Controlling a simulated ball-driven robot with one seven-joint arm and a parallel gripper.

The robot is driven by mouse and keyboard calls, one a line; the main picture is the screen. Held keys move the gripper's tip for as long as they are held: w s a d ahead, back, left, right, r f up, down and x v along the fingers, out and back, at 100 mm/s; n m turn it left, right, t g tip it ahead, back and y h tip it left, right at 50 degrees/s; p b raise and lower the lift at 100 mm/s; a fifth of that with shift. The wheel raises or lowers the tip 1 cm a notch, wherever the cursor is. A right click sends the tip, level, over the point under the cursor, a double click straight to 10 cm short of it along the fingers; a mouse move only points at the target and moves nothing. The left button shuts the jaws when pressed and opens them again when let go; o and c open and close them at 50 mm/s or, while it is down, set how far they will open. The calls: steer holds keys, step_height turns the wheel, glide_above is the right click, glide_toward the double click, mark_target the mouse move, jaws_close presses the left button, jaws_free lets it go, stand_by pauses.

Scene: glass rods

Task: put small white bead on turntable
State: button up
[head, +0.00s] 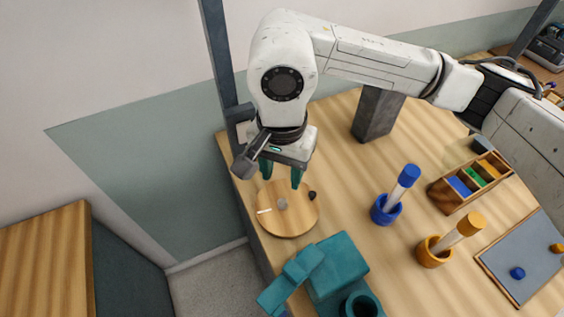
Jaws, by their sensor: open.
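The turntable (287,226) is a round wooden disc near the table's left edge. A small pale, greyish-white piece (282,203) lies near its middle; it looks like the white bead, but it is too small to be sure. A thin white strip (264,211) lies at the disc's left side, and a small dark piece (312,195) sits at its right rim. My gripper (281,179) is open, with its two green fingers pointing down over the back of the turntable. Nothing shows between the fingers. Their exact height above the disc cannot be told.
A teal device (337,262) stands in front of the turntable. Blue-capped (405,180) and orange-capped (465,228) rods stand in holders to the right. Beyond are a wooden compartment box (447,196) and a grey tray (515,265). A dark post (378,113) stands behind.

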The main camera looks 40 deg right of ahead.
steer(key=shift+r, duration=1.35)
